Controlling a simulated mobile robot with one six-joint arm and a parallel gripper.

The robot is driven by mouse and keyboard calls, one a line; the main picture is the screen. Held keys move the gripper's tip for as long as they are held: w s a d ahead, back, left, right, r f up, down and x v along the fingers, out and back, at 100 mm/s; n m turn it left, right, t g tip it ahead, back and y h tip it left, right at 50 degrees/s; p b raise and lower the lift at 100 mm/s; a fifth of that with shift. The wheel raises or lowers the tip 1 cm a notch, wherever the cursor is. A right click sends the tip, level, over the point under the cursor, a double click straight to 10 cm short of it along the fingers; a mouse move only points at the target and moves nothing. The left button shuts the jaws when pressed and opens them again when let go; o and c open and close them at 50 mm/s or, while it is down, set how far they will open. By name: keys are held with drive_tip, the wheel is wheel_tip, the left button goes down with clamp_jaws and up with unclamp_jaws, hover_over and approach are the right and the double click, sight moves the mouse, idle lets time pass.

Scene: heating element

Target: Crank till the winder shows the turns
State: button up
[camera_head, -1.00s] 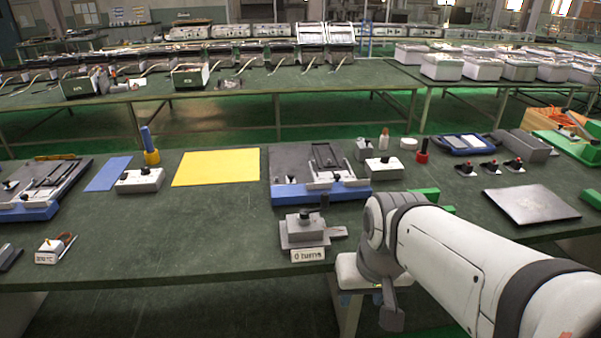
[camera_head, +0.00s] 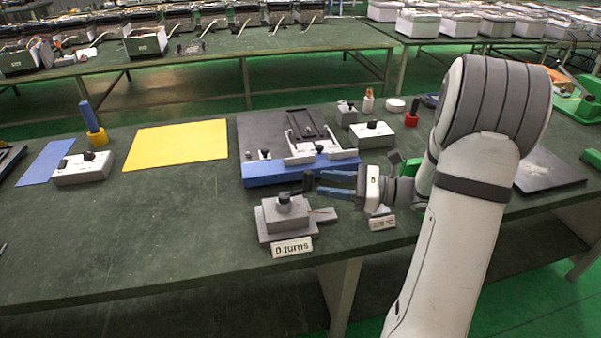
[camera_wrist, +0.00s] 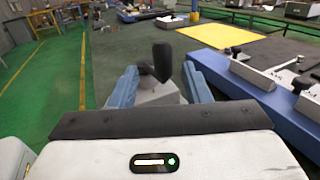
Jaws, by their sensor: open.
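The winder (camera_head: 287,217) is a grey block on a flat base near the bench's front edge in the head view. Its label (camera_head: 292,247) reads "0 turns". A dark crank with an upright knob (camera_head: 308,181) stands on top. My gripper (camera_head: 320,183) is open, with blue fingers pointing left toward the knob from its right side. In the wrist view the dark knob (camera_wrist: 162,62) stands upright ahead, between the lines of the two blue fingers (camera_wrist: 160,85). I cannot tell whether the fingers touch it.
A blue-fronted fixture (camera_head: 300,168) lies just behind my gripper. A small grey-white box (camera_head: 382,222) sits under the wrist. A white switch box (camera_head: 372,134) and a yellow sheet (camera_head: 177,144) lie farther back.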

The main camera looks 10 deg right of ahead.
drive_tip(key=x, duration=0.7)
drive_tip(key=shift+w+a+r, duration=0.1)
drive_tip(key=shift+w+a, duration=0.05)
drive_tip(key=shift+w, duration=0.15)
clamp_jaws()
idle(0.4)
